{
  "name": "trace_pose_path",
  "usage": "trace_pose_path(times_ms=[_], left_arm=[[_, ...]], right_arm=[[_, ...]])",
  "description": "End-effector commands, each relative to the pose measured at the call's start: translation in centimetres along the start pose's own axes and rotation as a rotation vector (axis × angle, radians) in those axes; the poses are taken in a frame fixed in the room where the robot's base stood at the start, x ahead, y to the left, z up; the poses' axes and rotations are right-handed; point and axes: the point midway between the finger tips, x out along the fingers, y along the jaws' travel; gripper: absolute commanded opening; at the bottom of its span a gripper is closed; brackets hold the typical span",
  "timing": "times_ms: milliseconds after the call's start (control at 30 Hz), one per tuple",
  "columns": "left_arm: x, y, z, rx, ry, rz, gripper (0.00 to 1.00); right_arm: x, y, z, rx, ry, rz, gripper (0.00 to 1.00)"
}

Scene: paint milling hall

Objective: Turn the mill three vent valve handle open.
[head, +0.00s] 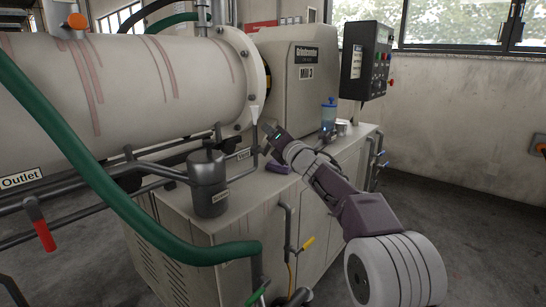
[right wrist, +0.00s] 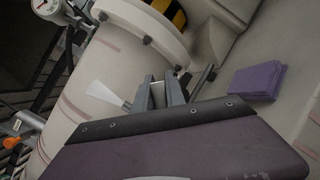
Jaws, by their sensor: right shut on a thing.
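My right gripper (head: 266,130) reaches in beside the cylinder's flange, above a small label by thin grey pipework. A white pointed piece (right wrist: 103,92) shows just left of the fingers. My left gripper is out of view.
A green hose (head: 110,190) crosses in front. A grey pot (head: 208,184) stands on the cabinet top near my arm. A purple cloth (right wrist: 257,82) lies beside the gripper.

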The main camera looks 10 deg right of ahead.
Motion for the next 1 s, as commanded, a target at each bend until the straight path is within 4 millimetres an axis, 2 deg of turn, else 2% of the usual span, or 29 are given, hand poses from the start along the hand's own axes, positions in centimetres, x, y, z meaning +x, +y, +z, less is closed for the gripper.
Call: trace_pose_path(times_ms=[33,400,700,1000], left_arm=[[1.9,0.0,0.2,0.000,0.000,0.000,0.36],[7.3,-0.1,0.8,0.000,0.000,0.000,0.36],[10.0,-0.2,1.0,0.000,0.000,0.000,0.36],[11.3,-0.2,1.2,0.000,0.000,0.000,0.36]], right_arm=[[-0.2,-0.4,-0.7,-0.042,-0.009,0.019,0.00],[-0.6,1.8,-0.7,-0.358,-0.076,0.148,0.00],[-1.1,3.3,-1.0,-0.573,-0.121,0.237,0.00],[-1.4,4.2,-1.2,-0.704,-0.149,0.291,0.00]])
